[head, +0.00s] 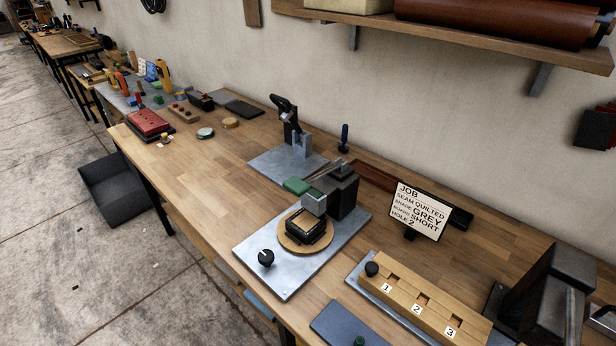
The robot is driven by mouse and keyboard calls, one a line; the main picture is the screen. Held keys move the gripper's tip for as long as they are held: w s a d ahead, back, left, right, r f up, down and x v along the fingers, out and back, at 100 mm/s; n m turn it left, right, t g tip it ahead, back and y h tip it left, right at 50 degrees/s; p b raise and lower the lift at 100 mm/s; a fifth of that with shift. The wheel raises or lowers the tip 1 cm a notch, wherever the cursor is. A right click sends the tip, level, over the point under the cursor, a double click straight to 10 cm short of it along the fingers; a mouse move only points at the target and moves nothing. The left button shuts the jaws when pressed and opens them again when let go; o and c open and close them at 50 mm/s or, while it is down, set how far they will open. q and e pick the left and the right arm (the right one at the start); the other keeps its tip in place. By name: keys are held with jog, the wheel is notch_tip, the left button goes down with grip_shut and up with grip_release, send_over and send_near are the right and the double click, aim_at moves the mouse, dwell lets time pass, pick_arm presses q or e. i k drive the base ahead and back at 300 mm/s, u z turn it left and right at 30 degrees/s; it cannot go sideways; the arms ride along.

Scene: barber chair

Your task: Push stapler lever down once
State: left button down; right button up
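I cannot tell for certain which device is the stapler. A bench machine (343,194) with a dark upright body and a grey head stands on a metal plate (283,284). A slim metal bar that may be its lever (328,169) lies along its top, slightly tilted. Below the head, a black rectangular piece (306,227) sits on a round wooden disc (293,245). Behind it, a black-handled tool (285,109) stands upright in a grey holder on another plate (262,160). Neither of my grippers is in view.
A job sign (418,211) stands right of the machine. A wooden block with numbered holes (428,301) and a dark device (555,290) are at the right. A black knob (266,258) sits on the machine's plate. A red box (148,123) is at left.

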aim_at(294, 185)
jog(key=z, duration=1.05)
jog(key=k, duration=0.4)
jog(key=z, duration=0.1)
